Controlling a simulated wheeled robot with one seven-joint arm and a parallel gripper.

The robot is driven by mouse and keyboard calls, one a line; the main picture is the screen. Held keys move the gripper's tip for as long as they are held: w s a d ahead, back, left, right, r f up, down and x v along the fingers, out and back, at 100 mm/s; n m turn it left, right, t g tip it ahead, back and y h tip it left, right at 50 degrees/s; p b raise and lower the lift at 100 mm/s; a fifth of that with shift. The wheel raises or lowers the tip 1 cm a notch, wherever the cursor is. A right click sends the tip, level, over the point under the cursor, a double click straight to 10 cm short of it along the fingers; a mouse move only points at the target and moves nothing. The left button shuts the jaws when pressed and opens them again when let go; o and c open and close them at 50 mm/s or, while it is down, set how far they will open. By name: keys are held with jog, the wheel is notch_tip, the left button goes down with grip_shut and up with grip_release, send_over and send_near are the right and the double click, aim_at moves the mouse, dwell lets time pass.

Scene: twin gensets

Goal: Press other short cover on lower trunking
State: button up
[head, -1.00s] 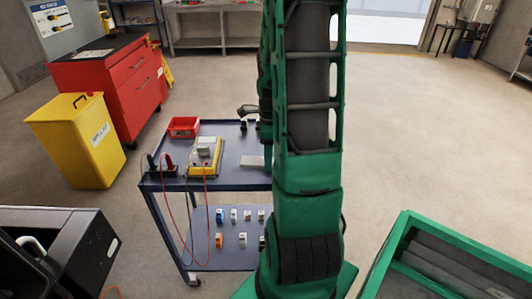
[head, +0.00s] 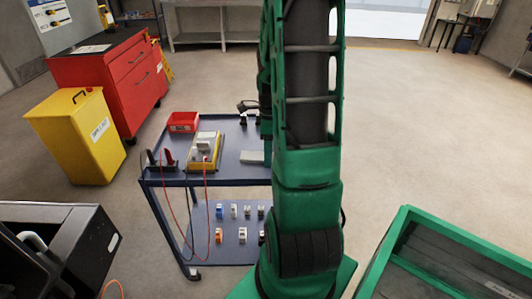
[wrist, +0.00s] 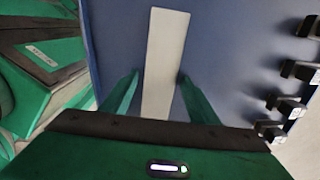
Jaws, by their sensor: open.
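In the wrist view a flat, pale grey strip (wrist: 166,45), which looks like the short cover, lies on the blue top of a cart (wrist: 115,40). My gripper (wrist: 159,75) is open, with one green finger on each side of the strip's near part. I cannot tell whether either finger touches it. In the head view a pale grey flat piece (head: 252,157) lies on the cart top beside my arm, partly hidden by it. My gripper is hidden behind my arm there. I cannot make out the lower trunking in either view.
A yellow meter (head: 205,152) with leads and a red bin (head: 183,122) stand on the cart. Small breakers sit on its lower shelf (head: 200,255). Several black fittings (wrist: 287,103) line the cart's right edge. A yellow bin (head: 75,140) and red cabinet (head: 105,80) stand left.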

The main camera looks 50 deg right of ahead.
jog(key=shift+c, duration=0.6)
grip_shut()
jog(key=shift+r, duration=0.1)
jog(key=shift+r, duration=0.15)
jog(key=shift+r, duration=3.75)
